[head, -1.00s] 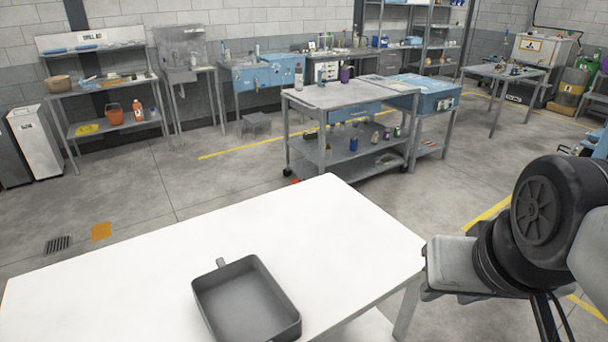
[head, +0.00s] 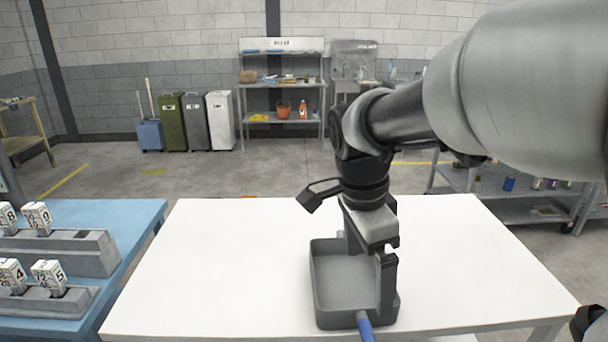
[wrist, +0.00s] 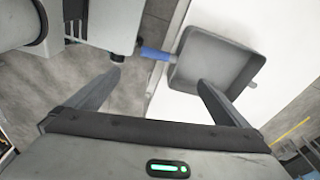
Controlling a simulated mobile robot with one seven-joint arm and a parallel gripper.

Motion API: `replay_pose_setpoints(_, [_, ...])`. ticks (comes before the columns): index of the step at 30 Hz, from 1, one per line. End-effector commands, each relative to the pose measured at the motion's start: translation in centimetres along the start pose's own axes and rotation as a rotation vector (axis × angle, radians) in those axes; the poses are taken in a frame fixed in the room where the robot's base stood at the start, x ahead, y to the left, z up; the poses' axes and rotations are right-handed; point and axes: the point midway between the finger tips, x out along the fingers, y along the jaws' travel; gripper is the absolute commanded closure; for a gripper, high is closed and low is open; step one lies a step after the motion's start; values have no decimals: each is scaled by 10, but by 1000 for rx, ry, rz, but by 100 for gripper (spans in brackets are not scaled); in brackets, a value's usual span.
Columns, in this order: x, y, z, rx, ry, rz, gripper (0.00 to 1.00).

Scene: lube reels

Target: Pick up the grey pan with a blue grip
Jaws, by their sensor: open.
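The grey pan (head: 332,285) is a square, shallow tray on the white table (head: 230,265), near its front edge. Its blue grip (head: 366,328) points toward me at the table edge. In the wrist view the pan (wrist: 214,60) is upper right, and the blue grip (wrist: 156,53) reaches past the table edge. My gripper (head: 372,270) points down over the pan's right side in the head view and hides part of it. In the wrist view my gripper (wrist: 158,80) is open and empty, its fingers apart, with the grip beyond the gap between them.
A blue table (head: 120,235) with grey holders (head: 60,250) and numbered blocks stands at the left. Bins (head: 195,120) and a shelf unit (head: 282,95) stand by the far wall. The white table's left half is clear.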

Motion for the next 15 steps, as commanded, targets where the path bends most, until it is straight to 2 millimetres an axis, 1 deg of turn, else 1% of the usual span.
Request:
replay_pose_setpoints(1, [10, -5, 2, 53, 1, 20, 0])
replay_pose_setpoints(3, [16, -9, 3, 112, 5, 35, 0])
replay_pose_setpoints(5, [21, -11, 3, 140, 6, 43, 0])
replay_pose_setpoints(8, [35, -10, 4, 155, 7, 49, 0])
replay_pose_setpoints(15, [88, -7, 3, 154, 7, 49, 0])
